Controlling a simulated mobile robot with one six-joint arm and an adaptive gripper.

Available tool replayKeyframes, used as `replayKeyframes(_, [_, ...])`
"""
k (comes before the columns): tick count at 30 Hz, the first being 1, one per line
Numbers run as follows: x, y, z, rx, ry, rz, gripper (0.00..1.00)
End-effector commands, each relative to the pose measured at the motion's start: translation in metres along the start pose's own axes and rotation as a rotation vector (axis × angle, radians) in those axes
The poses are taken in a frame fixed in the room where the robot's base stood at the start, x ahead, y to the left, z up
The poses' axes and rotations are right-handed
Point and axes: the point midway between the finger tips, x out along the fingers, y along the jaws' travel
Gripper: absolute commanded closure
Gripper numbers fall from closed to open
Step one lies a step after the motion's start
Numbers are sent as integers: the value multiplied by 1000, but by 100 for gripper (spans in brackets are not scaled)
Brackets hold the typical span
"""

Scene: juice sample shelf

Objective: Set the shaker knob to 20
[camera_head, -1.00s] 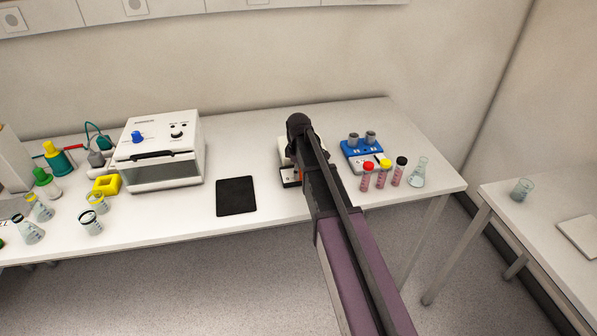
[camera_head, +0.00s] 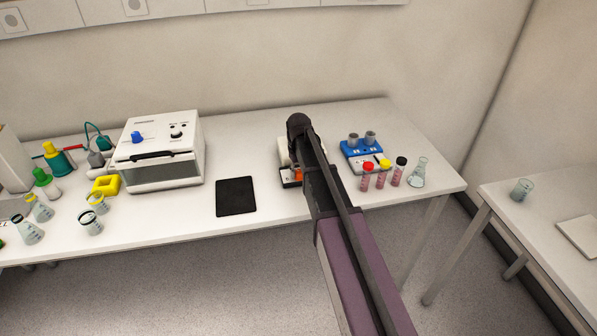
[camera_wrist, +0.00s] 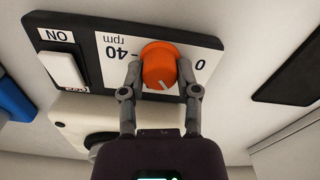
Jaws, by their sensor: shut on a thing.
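The orange shaker knob (camera_wrist: 158,62) sits on a panel (camera_wrist: 90,38) marked "0", "-40" and "rpm", upside down in the wrist view. A white pointer line shows on the knob's face, toward the lower right of the picture. My gripper (camera_wrist: 163,75) is shut on the knob, one finger on each side. In the head view a bit of the orange knob (camera_head: 298,173) shows at the front of the shaker (camera_head: 284,152). My arm hides most of the shaker there.
A white switch (camera_wrist: 62,70) marked "ON" is beside the dial. A black mat (camera_head: 236,196) lies left of the shaker. A blue device (camera_head: 361,154) and several capped tubes (camera_head: 382,173) stand to the right. A white oven-like unit (camera_head: 160,150) stands further left.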

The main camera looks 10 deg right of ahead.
Motion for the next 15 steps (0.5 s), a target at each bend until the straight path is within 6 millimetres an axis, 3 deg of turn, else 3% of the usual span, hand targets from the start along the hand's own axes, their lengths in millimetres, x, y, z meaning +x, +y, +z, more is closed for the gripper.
replayKeyframes(15, [0,1,2,470,-3,-1,100])
